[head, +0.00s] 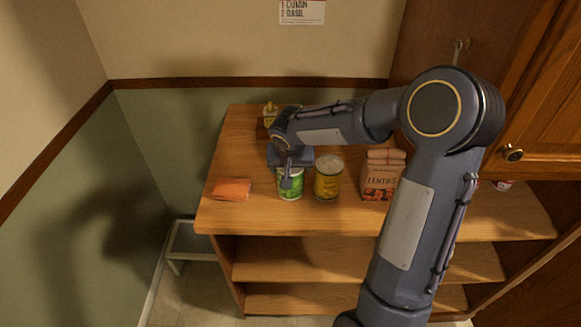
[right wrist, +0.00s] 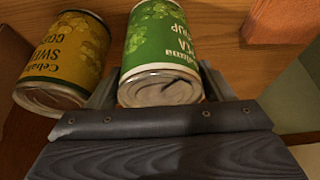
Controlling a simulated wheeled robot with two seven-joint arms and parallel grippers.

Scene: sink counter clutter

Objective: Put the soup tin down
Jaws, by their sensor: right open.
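The soup tin (head: 291,189), green with a white band, stands upright on the wooden counter, partly hidden by my right gripper. In the right wrist view the green tin (right wrist: 158,50) sits between the two fingers. My right gripper (head: 288,176) is open around the tin, and it also shows in the right wrist view (right wrist: 160,88). I cannot tell whether either finger touches the tin. My left gripper is not in view.
A yellow sweetcorn tin (head: 328,177) stands close on the right. A lentils packet (head: 381,175) is farther right, an orange packet (head: 232,189) lies left, and a small bottle (head: 270,112) stands behind. The counter's (head: 255,215) front edge is near the tin.

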